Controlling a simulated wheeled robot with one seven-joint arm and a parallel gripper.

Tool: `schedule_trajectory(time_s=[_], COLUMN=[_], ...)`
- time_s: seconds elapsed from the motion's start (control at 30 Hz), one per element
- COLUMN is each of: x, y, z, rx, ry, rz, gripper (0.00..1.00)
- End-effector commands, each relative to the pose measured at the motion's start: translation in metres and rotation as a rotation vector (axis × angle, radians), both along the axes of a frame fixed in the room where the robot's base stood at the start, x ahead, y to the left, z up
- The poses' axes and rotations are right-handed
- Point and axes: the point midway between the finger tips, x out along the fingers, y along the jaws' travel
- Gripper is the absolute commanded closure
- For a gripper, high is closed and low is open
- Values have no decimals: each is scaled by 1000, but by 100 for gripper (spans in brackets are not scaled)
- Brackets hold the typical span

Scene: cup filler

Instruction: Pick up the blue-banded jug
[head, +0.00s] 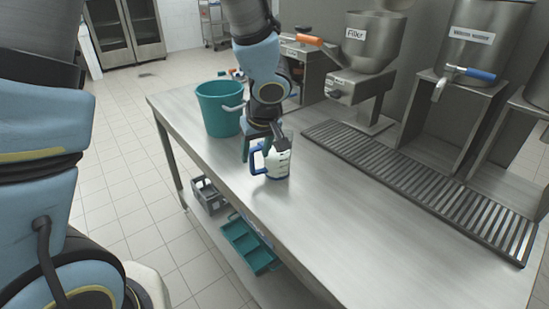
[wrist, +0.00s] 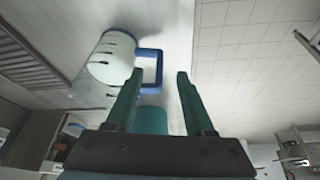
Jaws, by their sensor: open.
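The blue-banded jug (head: 277,160) stands upright on the steel table near its front edge. It is whitish, with dark marks on its side and a blue handle on its left in the head view. In the wrist view the jug (wrist: 111,57) lies left of the fingers, its blue handle reaching toward the left fingertip. My gripper (wrist: 160,73) is open, with two green fingers apart and nothing held between them. In the head view my gripper (head: 262,146) is at the jug's handle side. I cannot tell whether a finger touches the handle.
A teal bucket (head: 219,108) stands left of my gripper on the steel table (head: 335,219). The filler (head: 364,55) and a steel tank with a blue-handled tap (head: 480,45) stand behind. A slatted drain (head: 425,185) runs along the back. Crates (head: 249,246) sit on the lower shelf.

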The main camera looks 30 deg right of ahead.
Motion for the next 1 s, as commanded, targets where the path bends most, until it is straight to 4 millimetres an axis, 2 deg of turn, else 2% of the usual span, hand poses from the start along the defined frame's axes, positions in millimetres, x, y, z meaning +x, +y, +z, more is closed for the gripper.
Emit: schedule_trajectory(time_s=[0.17, 0.43, 0.73, 0.77, 1.0], x=[7, 25, 27, 27, 27], y=[0, 0, 0, 0, 0], z=[-13, -45, -48, -48, -48], rx=[1, 0, -1, -1, -1], ry=[0, 0, 0, 0, 0], rz=[-2, -1, 0, 0, 0], gripper=[46, 46, 46, 48, 75])
